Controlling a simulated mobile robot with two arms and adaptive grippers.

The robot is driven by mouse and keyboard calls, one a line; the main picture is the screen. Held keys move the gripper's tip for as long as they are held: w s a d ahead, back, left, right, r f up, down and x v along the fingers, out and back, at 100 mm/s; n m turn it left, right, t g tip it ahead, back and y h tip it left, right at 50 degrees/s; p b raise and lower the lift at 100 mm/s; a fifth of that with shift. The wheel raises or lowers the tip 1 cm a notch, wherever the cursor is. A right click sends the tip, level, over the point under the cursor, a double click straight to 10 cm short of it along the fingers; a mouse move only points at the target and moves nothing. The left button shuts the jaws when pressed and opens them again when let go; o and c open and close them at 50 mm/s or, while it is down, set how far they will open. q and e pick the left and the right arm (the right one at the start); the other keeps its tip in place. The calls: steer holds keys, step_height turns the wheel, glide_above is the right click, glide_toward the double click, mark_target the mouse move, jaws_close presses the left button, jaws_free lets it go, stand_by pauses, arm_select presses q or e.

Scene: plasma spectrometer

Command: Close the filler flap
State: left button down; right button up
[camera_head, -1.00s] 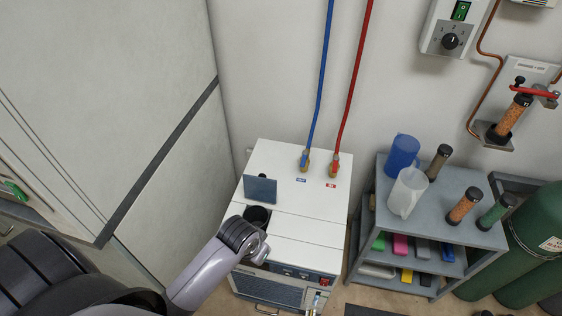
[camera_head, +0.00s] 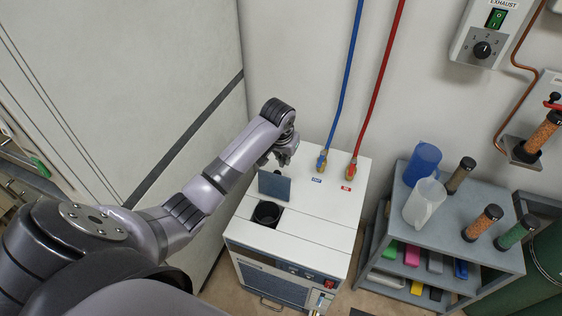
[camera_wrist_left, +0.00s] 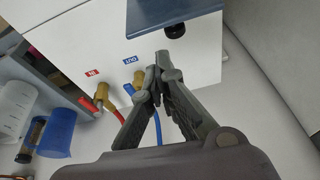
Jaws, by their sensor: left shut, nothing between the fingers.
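The filler flap (camera_head: 274,186) is a blue-grey plate standing upright, open, at the back edge of the round dark filler opening (camera_head: 267,213) on top of the white chiller unit (camera_head: 320,215). My left gripper (camera_head: 284,158) is shut and empty, above the unit's top just behind the flap. In the left wrist view, the closed fingertips (camera_wrist_left: 165,66) point at the top surface, close to a black knob (camera_wrist_left: 175,29) behind the flap. I cannot tell whether the fingers touch anything. My right gripper is not in view.
A blue hose (camera_head: 343,90) and a red hose (camera_head: 380,90) rise from brass fittings at the back of the unit. A grey cart (camera_head: 455,215) with jugs and cartridges stands to the right. The wall and a large panel (camera_head: 120,80) bound the back and left.

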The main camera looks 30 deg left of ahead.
mark_target(276, 183)
arm_select(q)
steer(key=w+a+r+n, duration=0.1)
steer(key=w+a+r, duration=0.2)
steer(key=w+a, duration=0.1)
step_height(276, 183, down, 9)
steer(key=s+p, duration=0.1)
steer(key=p, duration=0.1)
steer(key=shift+s+d, duration=0.3)
steer(key=shift+d, duration=0.05)
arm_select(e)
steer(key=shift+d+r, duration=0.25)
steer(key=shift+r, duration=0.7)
arm_select(q)
steer(key=shift+r, duration=0.1)
steer(key=shift+s+r+t+p, duration=0.15)
steer(key=shift+s+t+p, duration=0.15)
steer(key=shift+p, duration=0.4)
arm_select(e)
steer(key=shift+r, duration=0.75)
